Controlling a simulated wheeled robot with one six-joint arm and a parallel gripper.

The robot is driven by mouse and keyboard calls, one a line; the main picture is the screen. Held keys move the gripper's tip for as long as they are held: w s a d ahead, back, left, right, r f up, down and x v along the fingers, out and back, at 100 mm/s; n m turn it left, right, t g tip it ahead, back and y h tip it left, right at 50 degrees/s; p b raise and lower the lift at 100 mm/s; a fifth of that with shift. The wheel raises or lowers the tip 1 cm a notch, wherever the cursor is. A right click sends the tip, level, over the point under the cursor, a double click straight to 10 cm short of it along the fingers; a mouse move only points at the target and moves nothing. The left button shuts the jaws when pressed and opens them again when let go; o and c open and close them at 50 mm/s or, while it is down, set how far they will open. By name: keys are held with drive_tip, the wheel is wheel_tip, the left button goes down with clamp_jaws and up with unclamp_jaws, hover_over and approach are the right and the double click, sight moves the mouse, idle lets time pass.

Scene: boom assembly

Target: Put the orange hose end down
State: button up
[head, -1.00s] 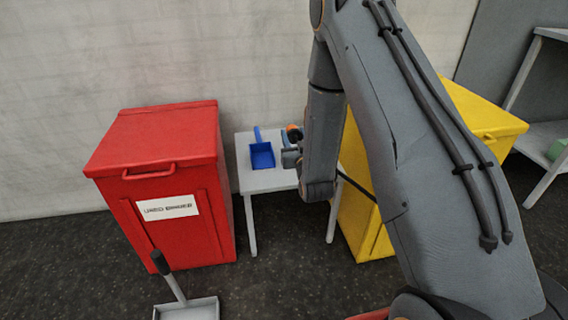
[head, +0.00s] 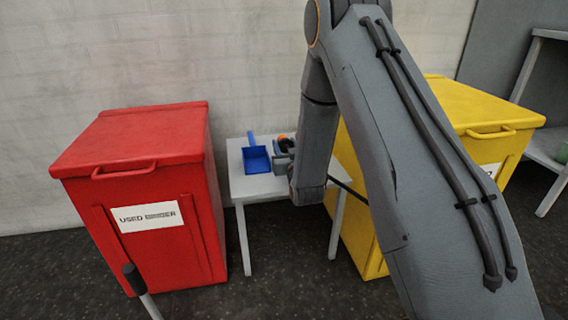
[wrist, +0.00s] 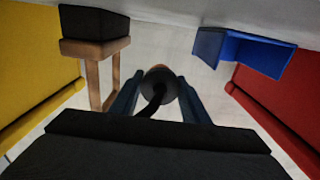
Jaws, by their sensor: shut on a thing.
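My gripper (head: 282,147) is at the right part of the small white table (head: 238,182), to the right of the blue dustpan (head: 256,159). It is shut on the orange hose end (head: 285,139), of which only a little orange shows in the head view. In the wrist view, a round black part of the hose end (wrist: 158,87) sits between the two blue-grey fingers, with a little orange behind it and a dark hose curving from it. Whether the hose end touches the table top is not clear.
The red bin (head: 140,200) stands left of the table and the yellow bin (head: 475,105) right of it. In the wrist view, a wooden thing with a black block (wrist: 95,25) is left of the hose end. A dark-handled scoop (head: 140,285) stands at the front.

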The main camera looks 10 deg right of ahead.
drive_tip(key=shift+f+b, duration=0.95)
drive_tip(key=shift+f, duration=1.8)
drive_tip(key=shift+f, duration=0.2)
drive_tip(key=o, duration=1.2)
drive_tip(key=shift+o, duration=0.2)
